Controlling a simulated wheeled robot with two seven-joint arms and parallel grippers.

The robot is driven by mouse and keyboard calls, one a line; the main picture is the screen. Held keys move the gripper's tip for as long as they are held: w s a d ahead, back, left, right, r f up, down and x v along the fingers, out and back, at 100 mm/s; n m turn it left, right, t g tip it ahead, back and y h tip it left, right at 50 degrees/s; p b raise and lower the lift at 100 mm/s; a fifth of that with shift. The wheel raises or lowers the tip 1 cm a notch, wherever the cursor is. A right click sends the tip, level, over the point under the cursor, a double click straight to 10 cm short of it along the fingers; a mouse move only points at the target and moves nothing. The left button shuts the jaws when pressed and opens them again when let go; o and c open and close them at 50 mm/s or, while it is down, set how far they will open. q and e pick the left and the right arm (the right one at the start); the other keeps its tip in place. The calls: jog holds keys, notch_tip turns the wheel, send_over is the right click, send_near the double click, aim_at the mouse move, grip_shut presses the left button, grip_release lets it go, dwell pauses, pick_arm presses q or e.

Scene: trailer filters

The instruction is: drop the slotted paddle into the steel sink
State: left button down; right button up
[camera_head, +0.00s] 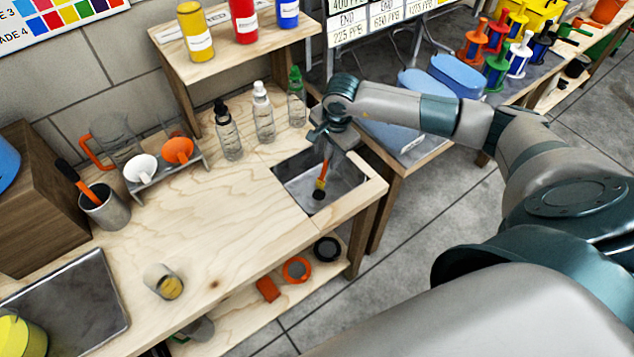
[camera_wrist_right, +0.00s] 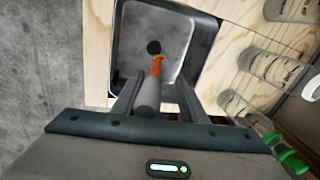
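The slotted paddle (camera_head: 322,176) shows as a thin orange shaft with a yellowish lower part, over the steel sink (camera_head: 351,180). In the right wrist view, its orange part (camera_wrist_right: 157,65) points into the sink (camera_wrist_right: 127,62), and a thick grey handle (camera_wrist_right: 148,97) lies between my fingers. My right gripper (camera_head: 330,138) is above the sink's back edge. In the wrist view, the fingers of this gripper (camera_wrist_right: 159,92) stand apart, with a gap beside the handle on the right, so it looks open around it. Whether the paddle touches the sink is unclear. My left gripper is not in view.
Several dropper bottles (camera_head: 264,112) stand behind and left of the sink. A metal cup (camera_head: 104,207) holds another orange tool, near a small rack (camera_head: 167,173) with funnels. A glass jar (camera_head: 163,281) stands at the front.

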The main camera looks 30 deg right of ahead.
jog(key=s+r+b, duration=0.1)
jog(key=r, duration=0.4)
jog(key=s+r+b, duration=0.1)
jog(key=r+b, duration=0.1)
jog(key=r, duration=0.3)
jog(key=s+r+b, duration=0.1)
jog(key=r+b, duration=0.1)
jog(key=r, duration=0.3)
jog(key=shift+s+r, duration=0.2)
jog(key=shift+r, duration=0.5)
